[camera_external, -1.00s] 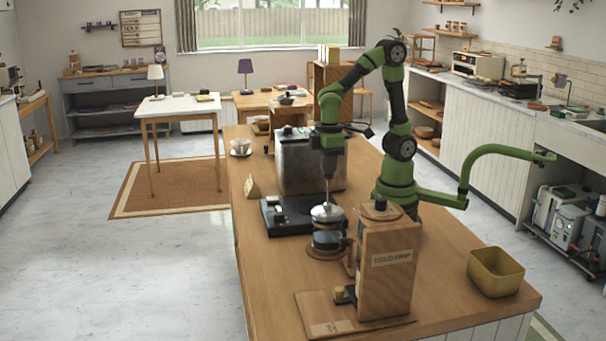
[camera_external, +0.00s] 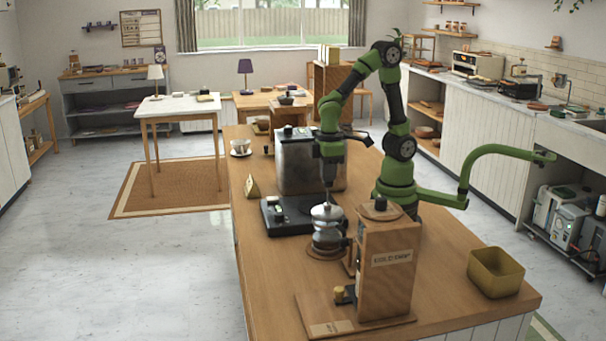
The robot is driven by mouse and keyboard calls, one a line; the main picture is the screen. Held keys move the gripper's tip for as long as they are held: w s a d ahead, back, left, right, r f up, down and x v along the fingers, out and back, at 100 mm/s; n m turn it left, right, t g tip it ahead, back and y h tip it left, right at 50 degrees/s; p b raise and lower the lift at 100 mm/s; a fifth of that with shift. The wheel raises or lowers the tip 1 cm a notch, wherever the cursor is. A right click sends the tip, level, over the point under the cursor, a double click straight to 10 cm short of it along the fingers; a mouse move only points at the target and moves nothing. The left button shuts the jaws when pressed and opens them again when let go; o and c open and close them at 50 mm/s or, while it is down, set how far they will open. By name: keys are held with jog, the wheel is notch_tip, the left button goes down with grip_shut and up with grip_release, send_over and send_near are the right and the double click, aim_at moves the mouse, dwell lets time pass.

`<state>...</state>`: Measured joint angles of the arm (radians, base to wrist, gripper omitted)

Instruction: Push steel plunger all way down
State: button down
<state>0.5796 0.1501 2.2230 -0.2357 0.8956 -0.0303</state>
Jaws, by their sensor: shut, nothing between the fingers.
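The French press (camera_external: 327,240), a glass carafe with a steel lid, stands upright on a round wooden base on the counter. The steel plunger (camera_external: 327,200) shows as a short, thin upright piece above the lid. My gripper (camera_external: 327,186) points straight down directly over the press, its fingers shut with nothing between them. Its tip is at the top of the plunger. Contact is too small to be certain.
The wooden dispenser (camera_external: 388,265) stands close at the front right. A black scale (camera_external: 286,216) and a steel machine (camera_external: 300,165) are behind the press. A yellow bin (camera_external: 495,272) is at the right. The counter's left front (camera_external: 265,280) is clear.

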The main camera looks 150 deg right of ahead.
aim_at(328, 187)
jog(key=shift+f, duration=2.2)
jog(key=shift+r, duration=4.05)
jog(key=s+a+r+n+t+y, duration=0.1)
jog(key=s+a+r+n+t, duration=0.1)
jog(key=a, duration=0.5)
jog(key=s+a+r+n+t+y, duration=0.1)
jog(key=s+a+r+n+t, duration=0.1)
jog(key=a, duration=0.5)
notch_tip(328, 187, up, 3)
jog(key=n+t, duration=0.1)
jog(key=t, duration=0.2)
jog(key=shift+a, duration=0.4)
jog(key=shift+s+f, duration=0.1)
